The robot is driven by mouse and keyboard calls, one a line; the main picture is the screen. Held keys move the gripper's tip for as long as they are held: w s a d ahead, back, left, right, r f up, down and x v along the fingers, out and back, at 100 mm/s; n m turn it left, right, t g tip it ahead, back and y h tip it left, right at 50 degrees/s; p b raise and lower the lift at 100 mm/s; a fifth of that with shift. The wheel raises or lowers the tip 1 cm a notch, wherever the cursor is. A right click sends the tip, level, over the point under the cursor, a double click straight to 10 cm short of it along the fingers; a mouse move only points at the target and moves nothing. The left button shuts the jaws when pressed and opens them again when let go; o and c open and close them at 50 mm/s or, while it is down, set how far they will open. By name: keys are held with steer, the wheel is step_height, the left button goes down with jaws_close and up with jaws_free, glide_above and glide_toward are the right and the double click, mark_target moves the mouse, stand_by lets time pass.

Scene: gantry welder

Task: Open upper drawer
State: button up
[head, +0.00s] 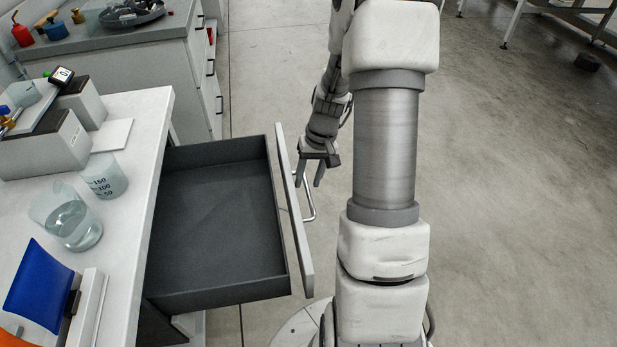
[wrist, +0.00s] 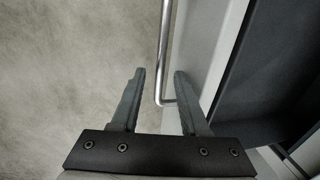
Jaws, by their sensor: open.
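The upper drawer (head: 215,222) stands pulled far out from under the white worktop in the head view, and its dark grey inside is empty. Its light front panel (head: 297,225) carries a metal bar handle (head: 308,197). The handle also shows in the wrist view (wrist: 164,50). My gripper (head: 308,182) is at the outer side of the drawer front, near the far end of the handle. In the wrist view my gripper (wrist: 158,75) is open, with one finger on each side of the handle's line. I cannot tell whether either finger touches the handle.
The worktop (head: 140,115) holds two glass beakers (head: 72,222) (head: 104,176), a blue item (head: 38,288) and a grey-white device (head: 45,145). A second cabinet (head: 150,45) with drawers stands behind.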

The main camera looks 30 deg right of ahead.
steer(key=d+r+p, duration=0.1)
steer(key=r+p, duration=0.1)
steer(key=r, duration=0.6)
steer(key=s+d+r+p, duration=0.1)
steer(key=d+r+p, duration=0.1)
steer(key=r, duration=0.7)
steer(key=shift+p, duration=0.6)
steer(key=shift+s+d, duration=0.1)
